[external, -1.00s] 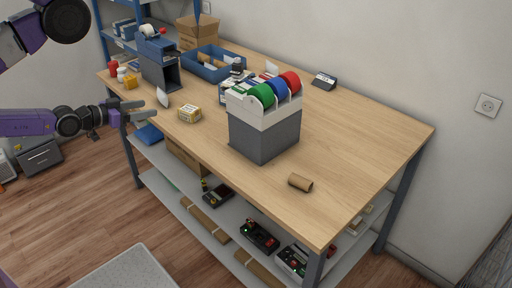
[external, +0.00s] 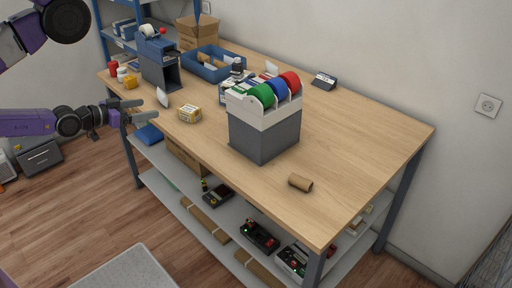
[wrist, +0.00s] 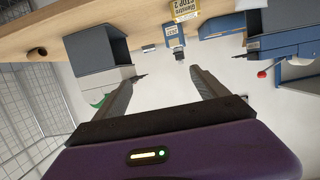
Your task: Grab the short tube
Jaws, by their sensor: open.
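The short tube (external: 300,183) is a brown cardboard roll lying on its side on the bare front right part of the wooden table. In the wrist view, a small brown roll (wrist: 37,53) shows at the left on the tabletop, apart from my fingers. My gripper (external: 150,112) is at the left front edge of the table, far from the tube. Its two fingers (wrist: 165,76) are spread, with nothing between them.
A grey box with colored tape rolls (external: 264,135) stands between my gripper and the tube. A small yellow-white box (external: 190,114) sits near my gripper. A blue tray (external: 232,72) and a blue-grey device (external: 158,62) are farther back. The table's right side is clear.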

